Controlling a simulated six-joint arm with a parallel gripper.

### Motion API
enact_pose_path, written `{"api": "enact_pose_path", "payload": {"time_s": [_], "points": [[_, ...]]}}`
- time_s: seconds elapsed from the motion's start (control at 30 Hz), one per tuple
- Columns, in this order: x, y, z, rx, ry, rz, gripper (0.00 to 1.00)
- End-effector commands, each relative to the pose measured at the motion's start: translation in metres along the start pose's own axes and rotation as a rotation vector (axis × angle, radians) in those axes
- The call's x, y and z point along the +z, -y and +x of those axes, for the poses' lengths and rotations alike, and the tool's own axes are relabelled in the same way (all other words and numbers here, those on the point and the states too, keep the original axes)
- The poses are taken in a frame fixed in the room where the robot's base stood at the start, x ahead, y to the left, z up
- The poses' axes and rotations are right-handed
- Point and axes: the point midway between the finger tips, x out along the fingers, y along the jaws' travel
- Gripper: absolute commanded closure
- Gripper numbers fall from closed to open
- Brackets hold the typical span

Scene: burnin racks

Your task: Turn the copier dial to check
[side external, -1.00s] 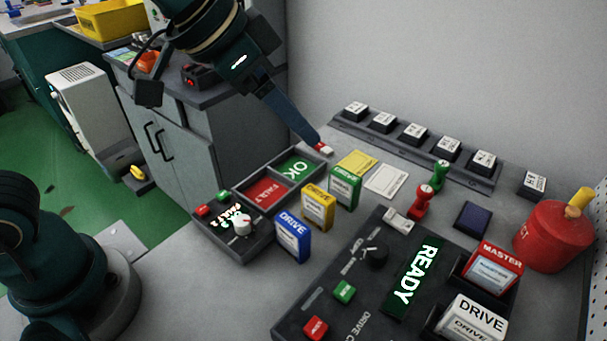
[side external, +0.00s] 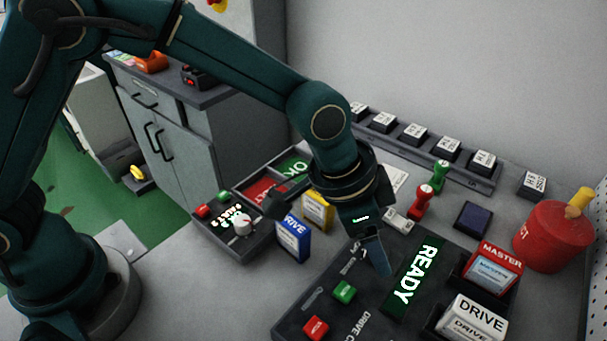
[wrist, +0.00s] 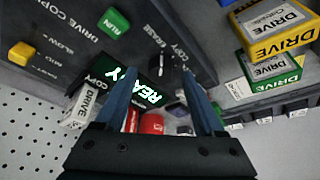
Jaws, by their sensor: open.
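The copier (side external: 290,325) is a dark panel at the front of the bench. It carries a lit green READY display (side external: 416,268), which also shows between my fingers in the wrist view (wrist: 148,92). My gripper (side external: 380,268) points down over the panel, just left of the display, with its fingers apart. The gripper covers the dial in the side view. In the wrist view, a dark shape with a pale mark, seemingly the dial (wrist: 161,66), lies between my fingertips. I cannot read its setting or tell whether the fingers touch it.
Green (side external: 344,292) and red (side external: 316,327) buttons sit on the panel. Labelled drives stand in slots at its right, near a red canister (side external: 553,236). Blue (side external: 292,240) and yellow (side external: 318,211) drives stand behind it, beside a small tester with a white knob (side external: 241,225).

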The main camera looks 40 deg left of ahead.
Motion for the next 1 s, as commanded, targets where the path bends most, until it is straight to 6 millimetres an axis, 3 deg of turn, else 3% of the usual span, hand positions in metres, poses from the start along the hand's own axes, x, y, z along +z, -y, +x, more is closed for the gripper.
{"api": "enact_pose_path", "payload": {"time_s": [0.37,0.57,1.0], "points": [[-0.0001,0.0001,0.0073,0.000,-0.001,0.000,0.29],[-0.0001,0.0002,0.0071,0.000,-0.001,-0.001,1.00],[0.0001,0.0013,0.0069,0.029,0.000,0.069,1.00]]}}
